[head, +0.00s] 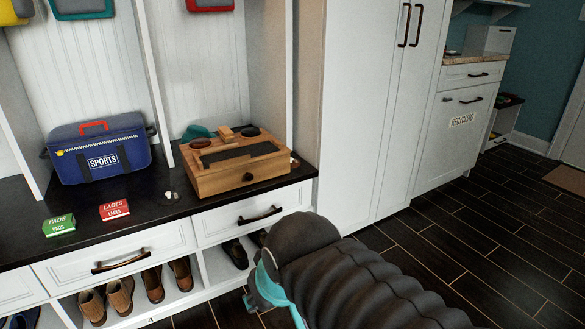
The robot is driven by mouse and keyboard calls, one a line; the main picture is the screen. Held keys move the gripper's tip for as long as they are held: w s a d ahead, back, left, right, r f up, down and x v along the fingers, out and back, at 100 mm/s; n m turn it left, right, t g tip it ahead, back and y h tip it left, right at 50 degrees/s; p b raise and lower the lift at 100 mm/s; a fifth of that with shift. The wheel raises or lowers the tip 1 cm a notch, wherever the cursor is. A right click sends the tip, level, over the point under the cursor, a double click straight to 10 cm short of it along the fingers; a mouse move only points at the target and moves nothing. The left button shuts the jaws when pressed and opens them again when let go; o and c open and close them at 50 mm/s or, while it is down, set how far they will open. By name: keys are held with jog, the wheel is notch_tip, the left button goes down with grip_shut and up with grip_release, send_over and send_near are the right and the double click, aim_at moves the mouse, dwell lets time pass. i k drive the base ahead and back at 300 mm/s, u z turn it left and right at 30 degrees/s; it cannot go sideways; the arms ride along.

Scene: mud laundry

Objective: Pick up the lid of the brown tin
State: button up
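A wooden shoe-care box (240,176) sits on the dark bench top. Two small round tins are set in its top. The left round tin (200,143) looks dark reddish-brown and the right round tin (250,131) looks dark. I cannot tell for sure which one is the brown tin, or make out a separate lid on either. My arm comes in from the lower right, in front of the bench, with its near end below and to the right of the box.
A blue sports bag (98,149), a green pads box (60,226) and a red laces box (114,209) stand on the bench left of the wooden box. A divider rises behind it. Shoes (120,296) fill the cubbies below. A tall white cabinet (365,110) stands right.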

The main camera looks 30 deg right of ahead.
aim_at(294, 163)
jog(key=u, duration=0.8)
jog(key=k, duration=0.15)
jog(key=z, duration=1.75)
jog(key=i, duration=1.65)
jog(key=u, duration=0.9)
